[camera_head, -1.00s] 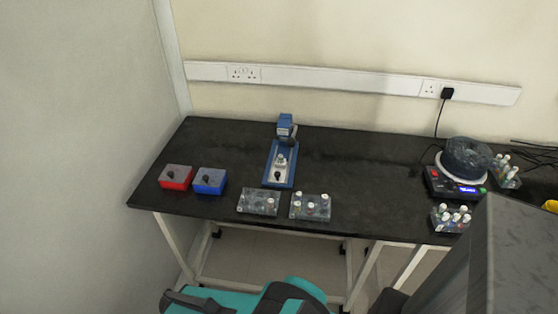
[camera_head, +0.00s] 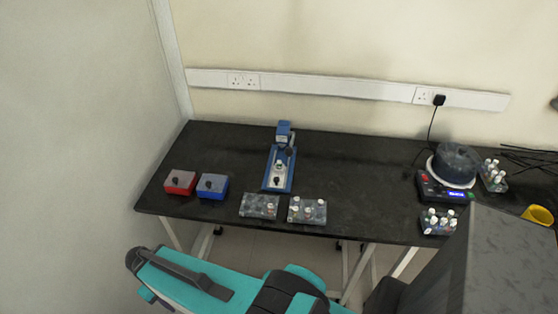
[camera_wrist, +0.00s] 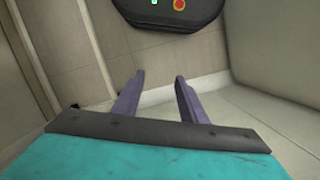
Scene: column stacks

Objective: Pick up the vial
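Vials with white caps stand in several clear racks on the black table, and I cannot tell which one the task means. One rack (camera_head: 307,210) is at the table's front middle, with another rack (camera_head: 260,206) just left of it. A third rack (camera_head: 438,222) is at the front right, and a fourth rack (camera_head: 493,175) is behind it. My gripper (camera_wrist: 156,82) shows in the wrist view with its two purple fingers apart and nothing between them. It points at the floor and wall, away from the vials. In the head view my teal arm is in front of the table.
A red box (camera_head: 180,182) and a blue box (camera_head: 212,186) sit at the table's left. A blue stand (camera_head: 279,168) is at the middle, and a device with a round dark top (camera_head: 457,165) is at the right. The table (camera_head: 370,170) is clear between them.

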